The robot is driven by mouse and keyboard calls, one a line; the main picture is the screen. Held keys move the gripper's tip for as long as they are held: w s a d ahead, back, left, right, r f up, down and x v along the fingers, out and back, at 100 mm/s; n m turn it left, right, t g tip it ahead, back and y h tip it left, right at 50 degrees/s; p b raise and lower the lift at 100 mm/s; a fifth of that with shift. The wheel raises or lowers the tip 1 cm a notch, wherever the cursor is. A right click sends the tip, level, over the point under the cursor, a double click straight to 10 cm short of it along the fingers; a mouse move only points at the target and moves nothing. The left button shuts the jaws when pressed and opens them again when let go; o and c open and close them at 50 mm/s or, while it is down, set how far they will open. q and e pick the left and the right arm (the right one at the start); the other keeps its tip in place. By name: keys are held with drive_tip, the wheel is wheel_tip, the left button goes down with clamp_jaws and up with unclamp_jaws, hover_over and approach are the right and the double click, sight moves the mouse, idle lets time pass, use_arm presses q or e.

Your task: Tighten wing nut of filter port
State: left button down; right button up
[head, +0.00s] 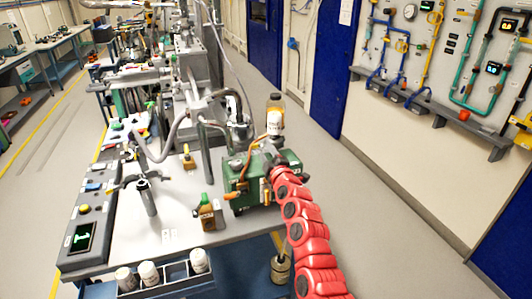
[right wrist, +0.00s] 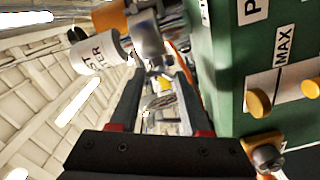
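The green pump box (head: 240,180) stands at the right end of the bench. Its filter bottle (head: 274,122), amber with a white label, rises from the top. In the right wrist view the white label part (right wrist: 97,52) reads "...TER", and the green wall (right wrist: 225,70) fills the right side. A grey metal fitting (right wrist: 147,40) lies just beyond my right gripper (right wrist: 158,78). Its two black fingers are apart, with a small metal piece seen between the tips. I cannot tell whether that is the wing nut or whether they touch it. My right gripper (head: 266,151) reaches the box top. My left gripper is not in view.
Yellow knobs (right wrist: 258,102) jut from the green wall close to the right finger. White jars (head: 148,274) stand in a front rack.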

clamp_jaws()
drive_tip(key=shift+f+m+b, duration=0.1)
drive_tip(key=shift+m+b, duration=0.2)
drive_tip(key=shift+b, duration=0.1)
drive_tip(key=shift+m, duration=0.4)
drive_tip(key=o, duration=0.7)
unclamp_jaws()
drive_tip(key=shift+o, duration=0.2)
